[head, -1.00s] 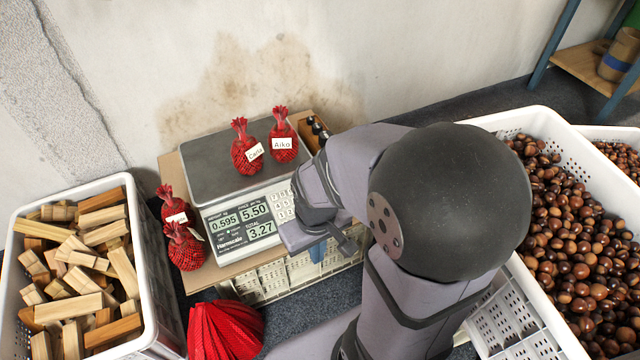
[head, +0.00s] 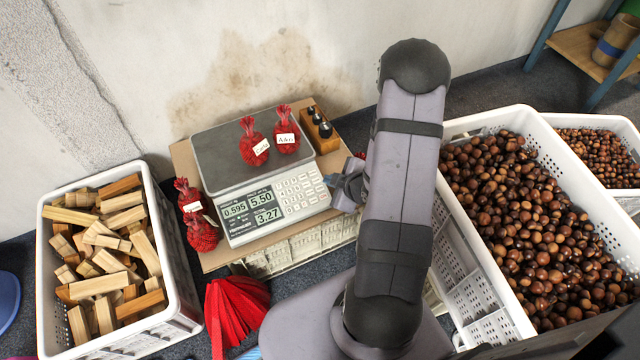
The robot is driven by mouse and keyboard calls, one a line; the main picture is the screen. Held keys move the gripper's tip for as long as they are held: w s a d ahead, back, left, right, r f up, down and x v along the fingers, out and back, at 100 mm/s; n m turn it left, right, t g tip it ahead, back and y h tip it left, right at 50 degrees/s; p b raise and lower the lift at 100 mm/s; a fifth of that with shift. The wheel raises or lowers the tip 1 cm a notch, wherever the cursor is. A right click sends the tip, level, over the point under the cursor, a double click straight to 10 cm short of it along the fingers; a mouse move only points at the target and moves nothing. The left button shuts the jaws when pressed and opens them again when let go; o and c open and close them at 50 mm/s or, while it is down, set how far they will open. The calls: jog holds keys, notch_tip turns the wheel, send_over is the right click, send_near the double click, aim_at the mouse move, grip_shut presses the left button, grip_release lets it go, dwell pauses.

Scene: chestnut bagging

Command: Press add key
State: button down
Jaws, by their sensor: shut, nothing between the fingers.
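The scale (head: 255,175) stands on a board over a white crate. Its display (head: 253,208) reads 0.595, 5.50 and 3.27. The keypad (head: 297,192) at the right of its front panel is fully visible; single key labels are too small to read. Two red net bags, one labelled like Carla (head: 254,150) and one like Aika (head: 286,138), stand on the scale plate. My gripper (head: 333,181) is at the right edge of the keypad, shut and empty, its tip pointing left. I cannot tell whether the tip touches the scale.
Two more red bags (head: 199,234) stand left of the scale. A wooden block with weights (head: 320,128) is behind the gripper. A crate of wood pieces (head: 173,285) is at left, a chestnut crate (head: 470,122) at right. Red netting (head: 235,308) lies in front.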

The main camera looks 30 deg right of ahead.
aim_at(320, 189)
jog(key=shift+s+a+r+n+t+y+p, duration=0.15)
jog(key=shift+r+n+t+y+p, duration=0.25)
jog(key=shift+t, duration=0.55)
jog(key=shift+a+r+n+t+y+p, duration=0.1)
jog(key=shift+r+n+t+y+p, duration=0.1)
jog(key=shift+r+n+t+p, duration=0.55)
jog(key=shift+f+m+b, duration=0.35)
jog(key=shift+b, duration=0.2)
jog(key=w+f+b, duration=0.1)
jog(key=f+b, duration=0.1)
jog(key=w+f+b, duration=0.1)
jog(key=f+b, duration=0.1)
jog(key=f, duration=0.1)
jog(key=f+b, duration=0.3)
jog(key=shift+w, duration=0.4)
jog(key=shift+f, duration=0.2)
dwell(0.6)
jog(key=shift+w+f+b, duration=0.1)
jog(key=shift+f+b, duration=0.2)
jog(key=shift+w+f, duration=0.15)
jog(key=shift+f, duration=0.15)
dwell(0.7)
dwell(0.4)
jog(key=shift+s+r+p, duration=0.3)
jog(key=shift+r+p, duration=0.15)
jog(key=shift+r, duration=0.3)
